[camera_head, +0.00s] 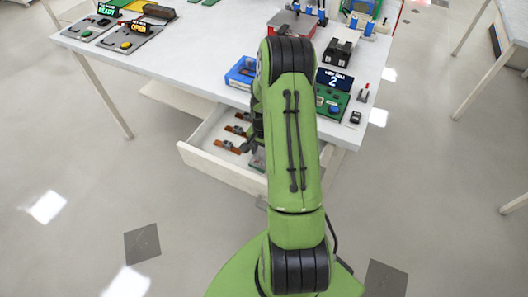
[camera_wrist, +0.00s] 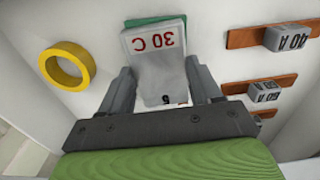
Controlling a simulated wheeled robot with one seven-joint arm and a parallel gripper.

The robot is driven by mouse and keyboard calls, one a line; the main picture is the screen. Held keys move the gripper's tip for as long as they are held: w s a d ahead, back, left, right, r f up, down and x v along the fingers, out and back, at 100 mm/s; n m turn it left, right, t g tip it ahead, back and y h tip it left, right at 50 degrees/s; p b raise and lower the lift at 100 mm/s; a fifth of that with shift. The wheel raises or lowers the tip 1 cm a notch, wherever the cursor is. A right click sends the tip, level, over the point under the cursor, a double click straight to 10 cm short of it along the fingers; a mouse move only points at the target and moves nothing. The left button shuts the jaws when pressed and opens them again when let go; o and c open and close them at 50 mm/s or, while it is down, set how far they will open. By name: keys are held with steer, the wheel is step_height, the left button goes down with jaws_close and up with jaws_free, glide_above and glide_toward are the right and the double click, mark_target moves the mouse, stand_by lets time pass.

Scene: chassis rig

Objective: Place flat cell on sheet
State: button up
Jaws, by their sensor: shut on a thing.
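The flat cell (camera_wrist: 158,66) is a pale grey pouch marked "30 C" in red, seen upside down or tilted in the wrist view. My gripper (camera_wrist: 163,90) has a finger on each side of it and is shut on it, inside or just over the open drawer. A green edge (camera_wrist: 156,20) shows behind the cell's far end; I cannot tell if it is the sheet or another part. In the head view my arm hides most of the gripper and the cell.
The open drawer (camera_head: 222,172) holds a yellow ring (camera_wrist: 67,65) and several grey blocks on brown strips, one marked "40 A" (camera_wrist: 288,38). Above it, the white table (camera_head: 190,55) carries a blue tray (camera_head: 241,73), a green display box (camera_head: 333,97) and other devices.

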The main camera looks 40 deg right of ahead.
steer(key=o, duration=0.7)
steer(key=shift+f, duration=0.1)
steer(key=o, duration=0.5)
